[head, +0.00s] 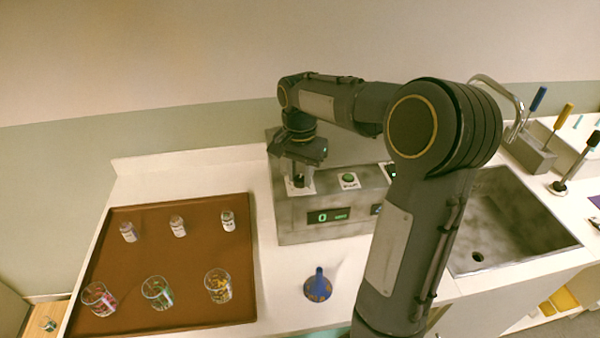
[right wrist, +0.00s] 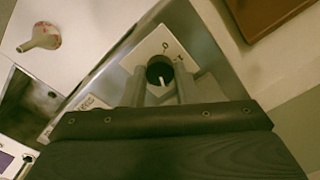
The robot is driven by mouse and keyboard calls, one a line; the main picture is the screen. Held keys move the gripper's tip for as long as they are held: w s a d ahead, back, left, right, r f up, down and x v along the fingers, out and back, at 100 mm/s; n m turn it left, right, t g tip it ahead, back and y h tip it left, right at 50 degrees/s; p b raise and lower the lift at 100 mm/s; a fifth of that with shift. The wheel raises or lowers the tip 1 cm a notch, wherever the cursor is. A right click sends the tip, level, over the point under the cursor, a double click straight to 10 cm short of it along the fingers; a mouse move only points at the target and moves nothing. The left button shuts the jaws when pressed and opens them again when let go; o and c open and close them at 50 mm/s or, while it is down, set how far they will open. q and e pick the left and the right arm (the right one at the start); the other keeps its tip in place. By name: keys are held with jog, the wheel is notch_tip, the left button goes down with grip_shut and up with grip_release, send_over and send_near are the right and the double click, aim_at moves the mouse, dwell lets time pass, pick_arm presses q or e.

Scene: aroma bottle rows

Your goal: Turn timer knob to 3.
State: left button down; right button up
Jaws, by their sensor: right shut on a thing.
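The grey timer box (head: 325,228) stands on the counter behind the blue funnel. Its dark knob (right wrist: 160,70) sits on a white dial plate (right wrist: 143,58) in the right wrist view, with a pale pointer mark and small markings around it. My right gripper (right wrist: 160,88) has its two fingers on either side of the knob and is shut on it. In the head view my right gripper (head: 299,182) comes down onto the left end of the box top. The display on the box front (head: 329,215) reads 0. My left gripper is not in view.
A green button (head: 348,178) is on the box top, right of the knob. A brown tray (head: 150,250) with several bottles and glasses lies to the left. A blue funnel (head: 318,287) stands in front. A sink (head: 500,225) is at the right.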

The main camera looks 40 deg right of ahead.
aim_at(300, 178)
jog(key=o, duration=1)
notch_tip(300, 178, up, 8)
jog(key=shift+f, duration=0.1)
